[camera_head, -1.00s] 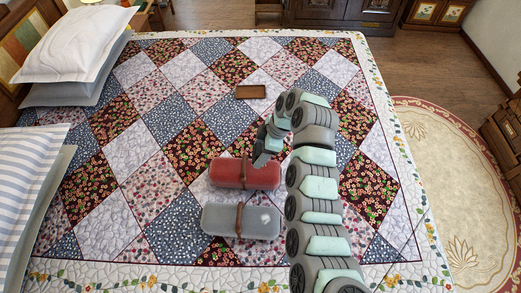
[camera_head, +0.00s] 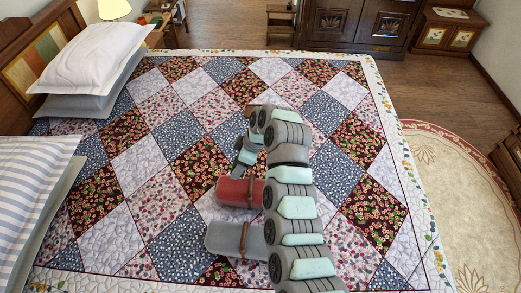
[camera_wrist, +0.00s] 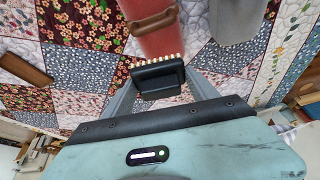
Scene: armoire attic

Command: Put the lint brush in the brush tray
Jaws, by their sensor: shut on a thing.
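The lint brush (camera_wrist: 157,78), dark with a row of pale bristles, is held between the two fingers of my gripper (camera_wrist: 160,88) in the wrist view. In the head view my gripper (camera_head: 243,160) is over the bed, just beyond the red case, and the brush cannot be made out. A small brown rectangular tray (camera_wrist: 25,68), which looks like the brush tray, lies on the quilt at the left of the wrist view. In the head view only a bit of the tray (camera_head: 249,108) shows, beyond my gripper and mostly hidden by my arm.
A red case (camera_head: 231,190) and a grey case (camera_head: 226,239), each with a brown strap, lie on the patchwork quilt (camera_head: 140,150) near my arm. Pillows (camera_head: 87,52) are at the left. The quilt left of the tray is clear.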

